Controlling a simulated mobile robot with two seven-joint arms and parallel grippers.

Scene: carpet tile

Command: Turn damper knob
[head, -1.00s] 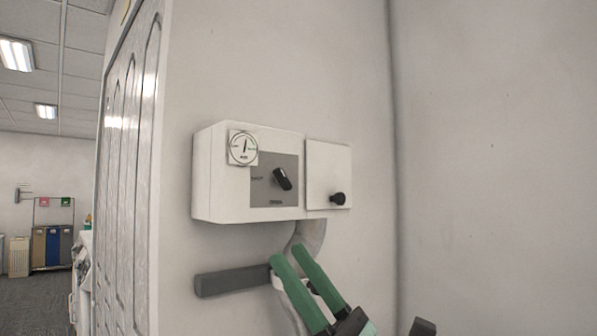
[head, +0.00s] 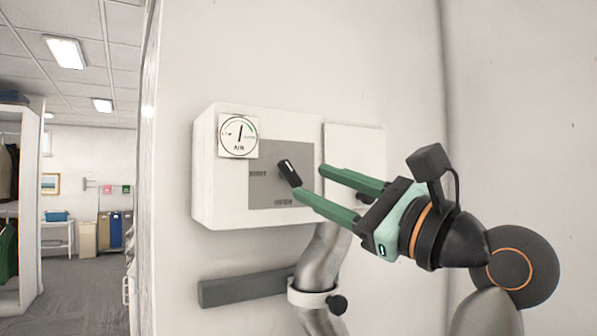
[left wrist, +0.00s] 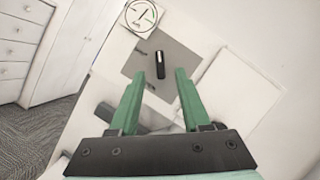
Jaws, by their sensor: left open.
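The black damper knob (head: 290,173) sits on a grey plate (head: 262,194) on the front of a white wall box (head: 206,180). Its pointer is tilted, upper end to the left. A round dial gauge (head: 238,136) with a near-upright needle is at the box's upper left. My left gripper (head: 310,181) is open, with its green fingers just right of the knob in the head view. In the left wrist view the knob (left wrist: 159,64) shows between and just beyond the fingertips (left wrist: 160,74). Contact is not visible. My right gripper is not in view.
A white square panel (head: 352,143) adjoins the box on the right, partly behind my gripper. A silver duct (head: 320,255) with a collar and small black knob (head: 337,304) runs below. A dark grey bar (head: 245,287) is on the wall. A wall corner stands at right.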

